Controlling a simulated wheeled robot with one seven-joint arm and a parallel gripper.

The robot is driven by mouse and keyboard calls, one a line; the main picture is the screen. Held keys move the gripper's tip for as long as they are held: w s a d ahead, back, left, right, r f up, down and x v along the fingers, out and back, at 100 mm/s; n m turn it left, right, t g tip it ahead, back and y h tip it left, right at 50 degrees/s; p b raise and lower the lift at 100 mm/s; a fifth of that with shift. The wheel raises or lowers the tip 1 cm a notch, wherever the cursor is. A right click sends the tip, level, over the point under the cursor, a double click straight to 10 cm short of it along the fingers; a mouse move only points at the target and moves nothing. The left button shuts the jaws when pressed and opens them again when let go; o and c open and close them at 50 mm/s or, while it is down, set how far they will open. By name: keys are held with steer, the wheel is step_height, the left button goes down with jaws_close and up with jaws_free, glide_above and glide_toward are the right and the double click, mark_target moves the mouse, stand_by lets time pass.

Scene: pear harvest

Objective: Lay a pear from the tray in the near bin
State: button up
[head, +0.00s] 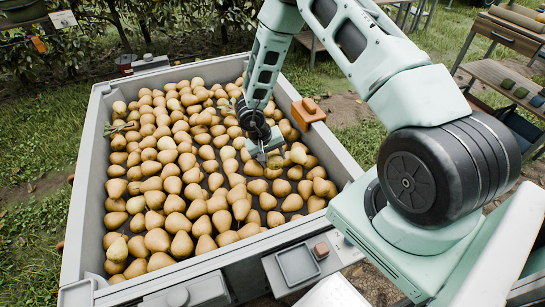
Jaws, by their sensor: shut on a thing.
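The near bin (336,152) is a large grey open box in the middle of the head view, filled with many yellow-brown pears (176,222). A small grey tray (297,264) sits at the bin's front edge and looks empty. My gripper (265,154) points down inside the bin's outline, over the right part of the pears. It is shut on a pear, mostly hidden by the fingers and hard to tell from the pears around it. I cannot tell whether the held pear touches the others.
An orange-brown block (307,113) sits on the bin's right rim. Dark gaps show between pears near the bin's right-hand side. Wooden tables (507,85) stand at the upper right, on grass. Leafy trees stand behind the bin.

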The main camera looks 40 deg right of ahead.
steer(key=shift+f+b, duration=1.45)
steer(key=shift+f, duration=3.3)
steer(key=shift+f+b, duration=1.25)
steer(key=shift+f, duration=1.25)
steer(key=o, duration=1.1)
steer(key=p+v, duration=0.2)
steer(key=v, duration=1.5)
steer(key=shift+r, duration=0.2)
